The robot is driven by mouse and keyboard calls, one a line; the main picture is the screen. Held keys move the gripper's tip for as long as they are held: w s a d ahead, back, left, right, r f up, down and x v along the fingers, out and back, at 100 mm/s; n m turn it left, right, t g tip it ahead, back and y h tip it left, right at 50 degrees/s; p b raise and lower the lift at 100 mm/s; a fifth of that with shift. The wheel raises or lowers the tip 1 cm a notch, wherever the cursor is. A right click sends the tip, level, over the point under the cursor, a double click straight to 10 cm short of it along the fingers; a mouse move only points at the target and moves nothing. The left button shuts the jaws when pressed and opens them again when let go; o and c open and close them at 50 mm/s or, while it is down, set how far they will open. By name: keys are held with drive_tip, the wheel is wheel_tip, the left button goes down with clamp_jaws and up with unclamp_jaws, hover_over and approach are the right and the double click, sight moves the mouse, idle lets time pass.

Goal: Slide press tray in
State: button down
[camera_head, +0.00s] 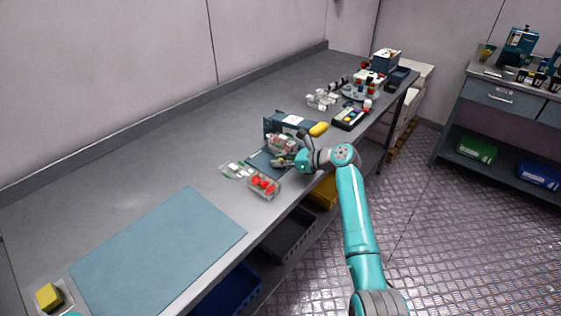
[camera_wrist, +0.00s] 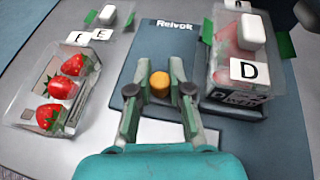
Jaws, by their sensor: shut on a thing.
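My gripper (camera_wrist: 160,93) is shut on a round orange knob (camera_wrist: 160,82), with one finger on each side of it. The knob stands at a dark blue press tray (camera_wrist: 165,50) marked "Reivok". In the head view my gripper (camera_head: 284,161) is low at the press (camera_head: 274,127), over the blue plate in front of it. A clear box labelled D (camera_wrist: 247,80) with red fruit inside sits on the press's right side in the wrist view. The fingers and wrist hide part of the tray and the knob's lower end.
An open clear punnet of strawberries (camera_wrist: 52,92) lies left of the press in the wrist view, beside small parts labelled E (camera_wrist: 90,36). A yellow object (camera_head: 319,128) lies beyond the press. A blue mat (camera_head: 160,252) covers the near bench; the bench between is mostly clear.

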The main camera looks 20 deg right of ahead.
drive_tip(key=shift+w+d, duration=0.1)
drive_tip(key=shift+w, duration=0.05)
drive_tip(key=c, duration=1.3)
unclamp_jaws()
drive_tip(key=shift+d, duration=0.1)
drive_tip(key=v, duration=1.2)
